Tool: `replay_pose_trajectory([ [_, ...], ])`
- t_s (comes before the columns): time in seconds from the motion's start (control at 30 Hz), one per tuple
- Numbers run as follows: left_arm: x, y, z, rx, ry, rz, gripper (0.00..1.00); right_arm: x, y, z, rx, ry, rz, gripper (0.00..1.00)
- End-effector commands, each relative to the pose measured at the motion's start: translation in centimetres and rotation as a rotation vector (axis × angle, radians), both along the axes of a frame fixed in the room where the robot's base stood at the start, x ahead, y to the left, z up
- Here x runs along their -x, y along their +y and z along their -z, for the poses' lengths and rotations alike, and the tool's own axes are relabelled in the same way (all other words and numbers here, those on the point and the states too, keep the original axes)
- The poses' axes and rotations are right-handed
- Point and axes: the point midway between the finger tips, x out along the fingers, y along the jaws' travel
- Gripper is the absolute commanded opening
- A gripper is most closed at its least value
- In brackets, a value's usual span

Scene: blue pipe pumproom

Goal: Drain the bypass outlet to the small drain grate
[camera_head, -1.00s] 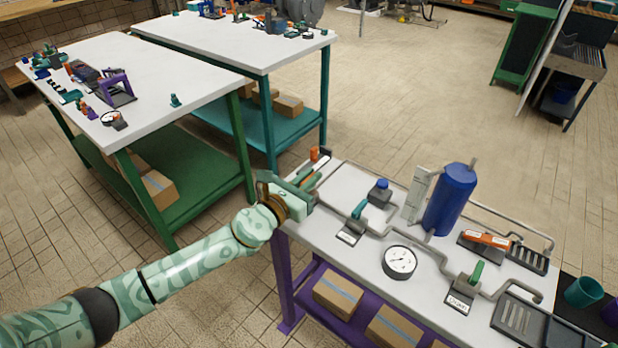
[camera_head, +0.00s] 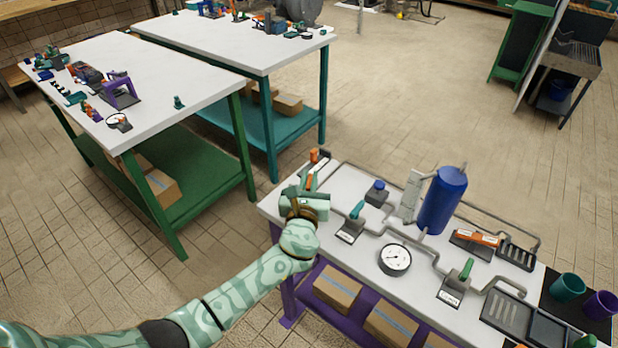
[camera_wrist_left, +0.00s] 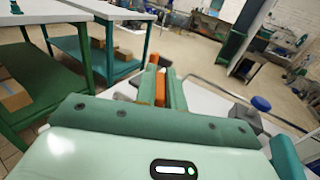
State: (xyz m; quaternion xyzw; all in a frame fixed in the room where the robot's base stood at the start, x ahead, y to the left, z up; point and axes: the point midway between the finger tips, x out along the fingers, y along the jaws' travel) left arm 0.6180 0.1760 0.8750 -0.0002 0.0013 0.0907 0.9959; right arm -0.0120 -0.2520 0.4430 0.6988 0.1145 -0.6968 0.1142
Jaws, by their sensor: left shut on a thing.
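My left gripper (camera_head: 308,182) is at the left end of the white pipework bench, shut on an orange handle (camera_wrist_left: 160,88) that shows between its fingers in the left wrist view. The handle's base is hidden by the gripper. A small dark drain grate (camera_head: 516,253) is at the right back of the bench. A larger slotted grate (camera_head: 507,316) is at the right front. Pipe ends hang over both grates. An orange-handled valve (camera_head: 476,238) is beside the small grate. Green-handled valves stand at the middle (camera_head: 356,210) and right front (camera_head: 464,272). Labels are unreadable. My right gripper is not in view.
A blue tank (camera_head: 442,200), a round gauge (camera_head: 395,260) and a blue-capped block (camera_head: 377,192) stand among the pipes. Teal (camera_head: 567,288) and purple (camera_head: 601,304) cups are at the right. Two other tables are at the left. The floor behind is open.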

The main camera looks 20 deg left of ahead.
Motion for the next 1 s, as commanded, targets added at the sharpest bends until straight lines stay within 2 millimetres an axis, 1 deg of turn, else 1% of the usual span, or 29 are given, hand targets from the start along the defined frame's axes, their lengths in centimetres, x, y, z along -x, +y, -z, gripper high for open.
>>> replay_pose_trajectory([
  [0.2,-0.1,-0.2,0.3,0.004,0.0,-0.197,0.0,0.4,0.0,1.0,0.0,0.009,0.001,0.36],
  [0.5,-0.1,-0.1,0.4,0.0,0.001,-0.41,0.0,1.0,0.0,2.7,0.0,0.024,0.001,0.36],
  [0.73,-0.1,-0.1,0.2,-0.001,-0.001,-0.502,0.0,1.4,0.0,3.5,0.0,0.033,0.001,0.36],
  [1.0,-0.1,0.0,0.0,-0.002,-0.002,-0.539,0.0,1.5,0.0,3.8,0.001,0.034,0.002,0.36],
])
